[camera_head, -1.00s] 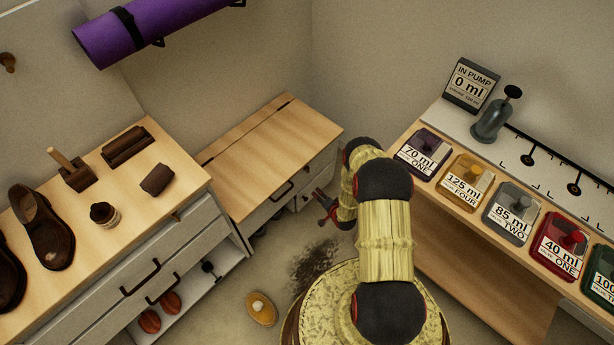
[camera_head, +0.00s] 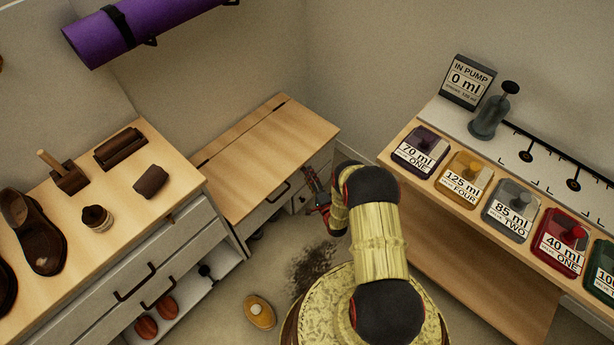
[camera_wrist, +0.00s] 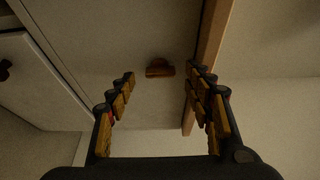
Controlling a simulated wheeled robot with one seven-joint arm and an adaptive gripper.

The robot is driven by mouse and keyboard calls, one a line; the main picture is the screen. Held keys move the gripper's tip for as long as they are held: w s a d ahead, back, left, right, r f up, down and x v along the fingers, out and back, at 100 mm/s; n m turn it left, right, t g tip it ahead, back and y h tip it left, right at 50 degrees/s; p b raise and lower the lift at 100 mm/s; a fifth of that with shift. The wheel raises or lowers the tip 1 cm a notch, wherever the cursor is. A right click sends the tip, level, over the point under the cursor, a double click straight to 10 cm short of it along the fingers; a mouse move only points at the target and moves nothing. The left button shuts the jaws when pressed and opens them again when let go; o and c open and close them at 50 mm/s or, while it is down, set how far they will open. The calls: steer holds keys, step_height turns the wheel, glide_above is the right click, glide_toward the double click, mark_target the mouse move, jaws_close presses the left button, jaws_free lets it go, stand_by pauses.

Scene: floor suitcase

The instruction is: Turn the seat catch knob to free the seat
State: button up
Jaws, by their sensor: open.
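The small brown seat catch knob (camera_wrist: 160,68) shows in the wrist view on a pale panel, beyond and between my fingertips. My gripper (camera_wrist: 160,84) is open and empty, with its fingers apart and the knob not between them. In the head view my gripper (camera_head: 316,188) is at the right end of the wooden-topped bench seat (camera_head: 262,150). The seat lid lies flat. I cannot make out the knob in the head view.
A wooden cabinet (camera_head: 150,225) with shoes and brushes stands at the left. A counter (camera_head: 440,215) with several coloured containers and a pump (camera_head: 490,115) stands at the right. A tan oval object (camera_head: 260,312) lies on the floor. A purple roll (camera_head: 150,25) hangs above.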

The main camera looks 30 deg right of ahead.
steer(key=shift+w, duration=0.95)
steer(key=c, duration=0.3)
steer(key=c, duration=0.9)
